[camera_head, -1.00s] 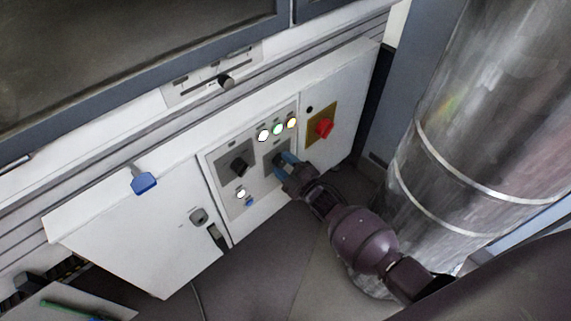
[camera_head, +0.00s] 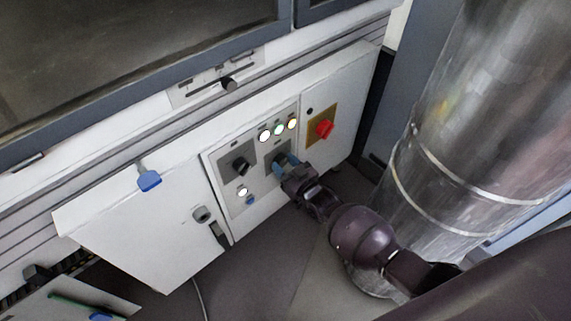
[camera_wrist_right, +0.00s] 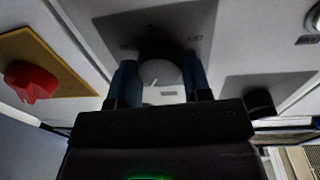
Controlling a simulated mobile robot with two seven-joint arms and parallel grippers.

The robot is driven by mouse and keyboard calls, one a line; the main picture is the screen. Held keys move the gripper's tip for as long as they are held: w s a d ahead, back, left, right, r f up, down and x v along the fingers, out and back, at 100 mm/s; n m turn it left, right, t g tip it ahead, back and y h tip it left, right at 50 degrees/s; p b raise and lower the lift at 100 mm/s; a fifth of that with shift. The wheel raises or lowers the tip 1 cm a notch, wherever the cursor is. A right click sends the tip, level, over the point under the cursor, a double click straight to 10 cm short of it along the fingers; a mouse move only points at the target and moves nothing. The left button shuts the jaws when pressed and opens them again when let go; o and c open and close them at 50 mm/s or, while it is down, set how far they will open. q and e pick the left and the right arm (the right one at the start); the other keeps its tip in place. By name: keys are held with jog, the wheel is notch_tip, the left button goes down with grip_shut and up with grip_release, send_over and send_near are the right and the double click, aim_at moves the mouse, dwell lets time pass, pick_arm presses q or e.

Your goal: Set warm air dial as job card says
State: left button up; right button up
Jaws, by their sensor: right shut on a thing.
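The control panel (camera_head: 233,206) on the white cabinet holds two dark dials on grey plates. My right gripper (camera_head: 284,163) is at the right-hand dial, below the row of lit lamps. In the right wrist view, its blue fingers (camera_wrist_right: 160,82) are shut on the sides of this round dial (camera_wrist_right: 160,73), which has a pale pointer mark. The other black dial (camera_head: 240,166) stands free to the left and also shows in the wrist view (camera_wrist_right: 259,101). The labels are too small to read, and I cannot make out a job card. My left gripper is not in view.
A red switch on a yellow plate (camera_head: 324,129) is right of the lamps. A slider knob (camera_head: 229,84) is above the panel. A blue tag or handle (camera_head: 149,180) sticks out at the cabinet top. A large metal duct (camera_head: 460,150) stands close to my right arm.

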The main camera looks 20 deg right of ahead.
jog(key=m, duration=0.4)
jog(key=shift+m, duration=0.7)
jog(key=o, duration=0.9)
jog(key=shift+s, duration=0.1)
